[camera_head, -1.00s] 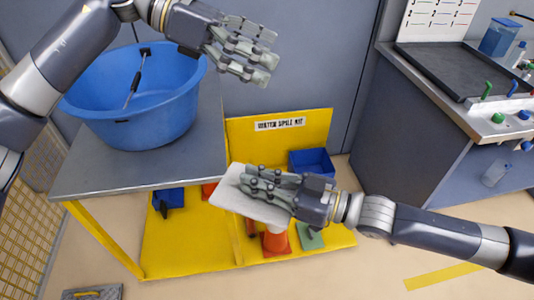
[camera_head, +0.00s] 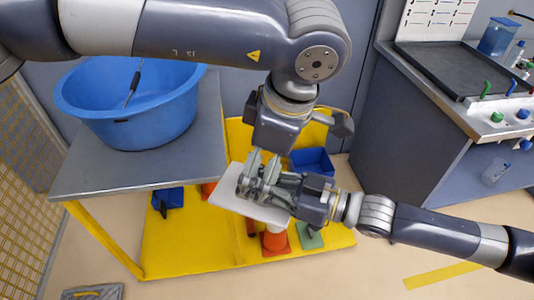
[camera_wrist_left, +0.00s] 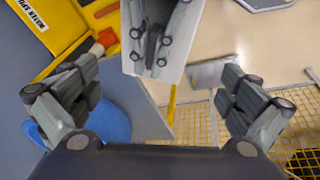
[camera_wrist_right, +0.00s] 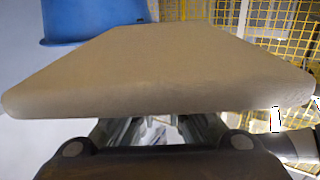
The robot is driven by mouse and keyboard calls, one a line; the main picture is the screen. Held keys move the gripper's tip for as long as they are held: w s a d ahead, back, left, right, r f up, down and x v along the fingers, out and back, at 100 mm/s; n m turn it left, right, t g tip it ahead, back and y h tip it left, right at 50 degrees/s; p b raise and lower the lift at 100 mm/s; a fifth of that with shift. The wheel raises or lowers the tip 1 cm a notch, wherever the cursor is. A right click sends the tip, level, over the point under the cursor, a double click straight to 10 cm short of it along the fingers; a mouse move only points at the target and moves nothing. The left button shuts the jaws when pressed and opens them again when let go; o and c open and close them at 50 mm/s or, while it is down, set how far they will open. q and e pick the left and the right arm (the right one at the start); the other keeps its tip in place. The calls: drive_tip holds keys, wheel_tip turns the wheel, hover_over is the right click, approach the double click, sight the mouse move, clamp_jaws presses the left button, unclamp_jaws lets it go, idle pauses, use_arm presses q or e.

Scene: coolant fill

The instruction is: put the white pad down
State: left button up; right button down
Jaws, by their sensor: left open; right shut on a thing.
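The white pad (camera_head: 245,206) is held flat in the air by my right gripper (camera_head: 265,186), above the yellow lower shelf of the cart. In the right wrist view the pad (camera_wrist_right: 160,75) fills much of the picture and looks beige. My left gripper (camera_head: 262,170) reaches down over the pad and my right fingers, and overlaps them in the head view. In the left wrist view my left gripper (camera_wrist_left: 160,105) has its fingers spread wide with nothing between them. The pad (camera_wrist_left: 168,68) and my right fingers show just beyond its fingers. I cannot tell whether my left fingers touch the pad.
A blue tub (camera_head: 135,105) stands on the grey cart top (camera_head: 140,172), whose right part is bare. The yellow lower shelf (camera_head: 185,245) holds an orange cone (camera_head: 276,241), a green piece (camera_head: 310,236) and blue bins (camera_head: 312,161). A grey bench (camera_head: 440,90) stands at the right.

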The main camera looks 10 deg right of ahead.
use_arm(q)
drive_tip(key=x, duration=1)
drive_tip(key=shift+d+f, duration=0.1)
drive_tip(key=c, duration=1)
drive_tip(key=shift+w, duration=0.15)
drive_tip(key=shift+c, duration=1.1)
drive_tip(key=o, duration=1.2)
drive_tip(key=v, duration=1.2)
